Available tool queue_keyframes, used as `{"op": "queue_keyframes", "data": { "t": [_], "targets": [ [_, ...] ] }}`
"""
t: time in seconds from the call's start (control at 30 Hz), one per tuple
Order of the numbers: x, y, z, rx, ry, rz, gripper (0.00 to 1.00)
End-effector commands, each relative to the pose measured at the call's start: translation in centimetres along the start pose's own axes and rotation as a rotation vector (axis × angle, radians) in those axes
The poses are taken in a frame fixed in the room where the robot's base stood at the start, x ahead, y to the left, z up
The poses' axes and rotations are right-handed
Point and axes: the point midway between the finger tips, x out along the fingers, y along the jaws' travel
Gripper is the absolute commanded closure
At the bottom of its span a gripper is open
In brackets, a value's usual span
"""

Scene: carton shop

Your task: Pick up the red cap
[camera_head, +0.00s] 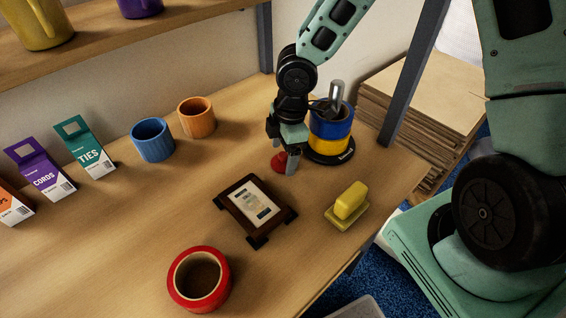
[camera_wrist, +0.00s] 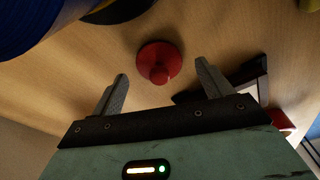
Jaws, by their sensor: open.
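The red cap (camera_wrist: 158,58) lies on the wooden table, a round disc with a small knob on top. In the head view the red cap (camera_head: 279,162) shows partly behind my gripper's fingers. My gripper (camera_head: 285,160) points down at it from above. In the wrist view my gripper (camera_wrist: 160,85) is open, with its two grey fingers apart and nothing between them. The cap is just ahead of the fingertips, roughly centred on the gap.
A blue and yellow container (camera_head: 330,135) on a black base stands close behind my gripper. Blue (camera_head: 152,142) and orange (camera_head: 197,118) cups stand left. A red tape roll (camera_head: 176,290) is nearer.

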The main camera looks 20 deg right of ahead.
Motion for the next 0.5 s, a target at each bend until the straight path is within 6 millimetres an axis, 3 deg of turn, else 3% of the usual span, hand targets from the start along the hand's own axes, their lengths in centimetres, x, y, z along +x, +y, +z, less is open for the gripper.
{"op": "queue_keyframes", "data": {
  "t": [0.1,0.33,0.37,0.5],
  "targets": [
    [1.06,0.03,-0.02,-0.001,0.001,0.001,0.22],
    [1.14,0.06,0.00,0.000,0.000,0.002,0.22],
    [1.13,0.06,0.01,0.000,0.000,0.002,0.24],
    [1.12,0.06,0.01,0.000,0.000,0.002,0.63]
  ]
}}
